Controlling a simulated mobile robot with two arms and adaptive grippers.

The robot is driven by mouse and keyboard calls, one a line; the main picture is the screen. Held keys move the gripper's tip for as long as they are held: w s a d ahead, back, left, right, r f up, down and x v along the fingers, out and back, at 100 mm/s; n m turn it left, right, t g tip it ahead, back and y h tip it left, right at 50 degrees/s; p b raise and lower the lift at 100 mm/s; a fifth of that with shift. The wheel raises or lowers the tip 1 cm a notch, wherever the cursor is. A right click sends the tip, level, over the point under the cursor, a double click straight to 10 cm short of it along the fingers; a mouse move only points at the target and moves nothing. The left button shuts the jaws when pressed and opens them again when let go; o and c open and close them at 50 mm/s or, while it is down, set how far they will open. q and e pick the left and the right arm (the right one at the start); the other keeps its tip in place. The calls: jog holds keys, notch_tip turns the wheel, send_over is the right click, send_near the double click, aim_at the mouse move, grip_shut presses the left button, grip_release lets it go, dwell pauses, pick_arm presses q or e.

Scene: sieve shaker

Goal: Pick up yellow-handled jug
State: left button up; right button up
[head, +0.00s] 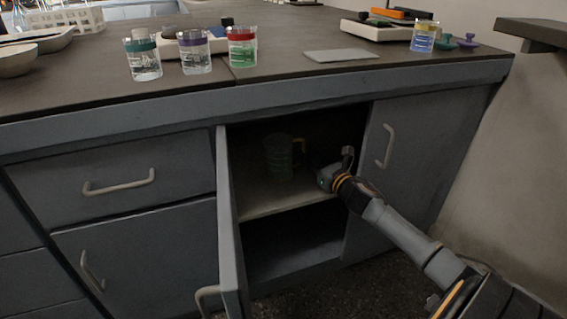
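A dark jug (278,156) stands upright on the upper shelf inside the open cabinet. Its handle (299,146) looks dull yellow in the shadow and is on its right side. My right gripper (318,164) reaches into the cabinet opening from the right, just to the right of the handle. A gap seems to show between gripper and handle. The fingers are dark against the dark inside, so their opening cannot be made out. My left gripper is not in view.
The cabinet door (230,225) stands open on the left of the opening. The shelf (285,196) is bare in front of the jug. On the counter (280,80) are several beakers, including one with a red band (242,48), and a grey plate (341,55).

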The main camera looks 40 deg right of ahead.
jog(key=w, duration=0.1)
jog(key=w+b, duration=0.1)
jog(key=shift+w+d+f, duration=0.25)
jog(key=shift+w, duration=0.1)
jog(key=shift+w+r, duration=0.15)
jog(key=shift+w, duration=0.45)
grip_shut()
jog(key=shift+r, duration=0.1)
